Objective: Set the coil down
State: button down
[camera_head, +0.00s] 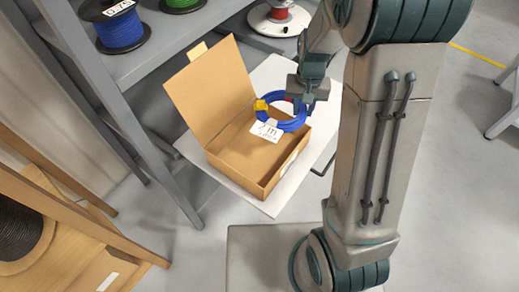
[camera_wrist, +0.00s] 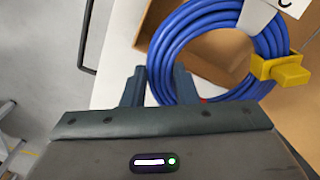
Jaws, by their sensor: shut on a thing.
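A blue cable coil (camera_head: 291,123) with a yellow connector (camera_head: 260,105) and a white tag (camera_head: 267,131) is in my gripper (camera_head: 302,103). The gripper is shut on the coil's right side in the head view. The coil hangs over the right part of an open cardboard box (camera_head: 240,164) with its lid raised at the back left. I cannot tell exactly how high it is above the box floor. In the wrist view, the coil (camera_wrist: 158,75) lies between the fingers (camera_wrist: 160,88), with its yellow connector (camera_wrist: 282,70) at the right.
The box stands on a white tabletop (camera_head: 272,205). A grey shelf (camera_head: 165,45) at the left holds a blue reel (camera_head: 120,30) and a green reel (camera_head: 180,3). A red and white reel (camera_head: 278,18) is behind. A wooden stand with a black reel (camera_head: 18,230) is at the lower left.

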aim_at(286, 125)
jog(key=shift+m, duration=0.7)
jog(key=s+a, duration=0.5)
jog(key=shift+s+a+f, duration=0.15)
jog(key=shift+f, duration=0.2)
notch_tip(286, 125, down, 6)
jog(key=shift+s+a+r+b, duration=0.15)
jog(key=shift+r+b, duration=0.1)
jog(key=shift+b, duration=0.6)
jog(key=shift+f+b, duration=0.55)
jog(key=shift+f, duration=1.8)
jog(key=c, duration=1.1)
grip_release()
jog(key=shift+c, duration=0.2)
